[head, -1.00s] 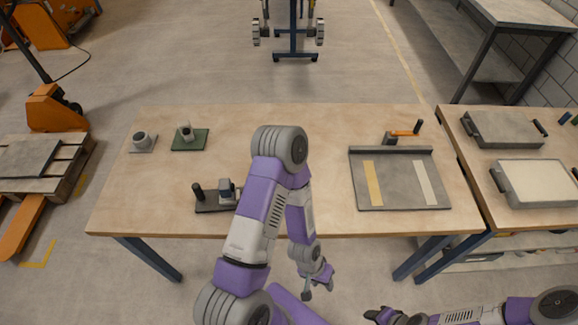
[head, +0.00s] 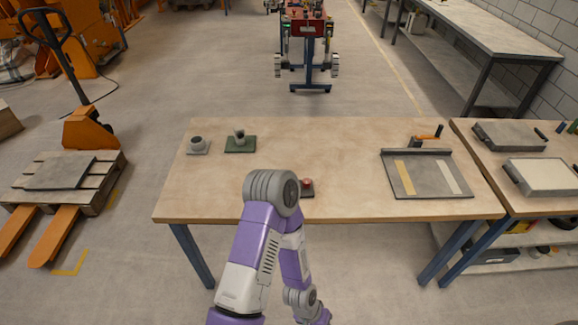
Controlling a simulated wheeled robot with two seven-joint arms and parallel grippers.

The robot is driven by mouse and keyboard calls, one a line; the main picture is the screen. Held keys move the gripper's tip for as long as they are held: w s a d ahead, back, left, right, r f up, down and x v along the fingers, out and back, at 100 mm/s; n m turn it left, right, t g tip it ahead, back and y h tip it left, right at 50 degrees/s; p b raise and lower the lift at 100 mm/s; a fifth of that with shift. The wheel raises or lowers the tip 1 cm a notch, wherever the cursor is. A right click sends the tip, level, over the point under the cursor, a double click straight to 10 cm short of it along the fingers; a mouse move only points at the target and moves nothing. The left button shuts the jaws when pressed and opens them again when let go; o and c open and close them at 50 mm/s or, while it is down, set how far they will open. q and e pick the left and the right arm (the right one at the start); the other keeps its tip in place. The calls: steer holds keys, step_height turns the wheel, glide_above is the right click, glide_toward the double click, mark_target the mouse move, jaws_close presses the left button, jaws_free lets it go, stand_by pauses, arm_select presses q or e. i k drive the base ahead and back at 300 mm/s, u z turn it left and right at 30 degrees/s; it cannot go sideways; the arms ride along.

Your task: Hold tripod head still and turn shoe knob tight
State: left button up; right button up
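A dark base with a small red knob (head: 307,184) shows near the table's front edge, just right of my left arm. The arm hides the rest of this device, so I cannot tell which part is the tripod head or the shoe knob. My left gripper (head: 320,316) is at the bottom edge, below and in front of the table and away from the device. Its fingers are cut off by the picture edge. My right gripper is out of view.
The wooden table (head: 340,142) is largely bare. A grey holder (head: 198,145) and a green-based holder (head: 240,142) stand at back left. A grey board (head: 425,175) with two strips lies at right, an orange-handled tool (head: 428,136) behind it.

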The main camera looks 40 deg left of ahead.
mark_target(306, 182)
steer(key=u, duration=1.15)
steer(key=i, duration=0.1)
steer(key=u, duration=0.15)
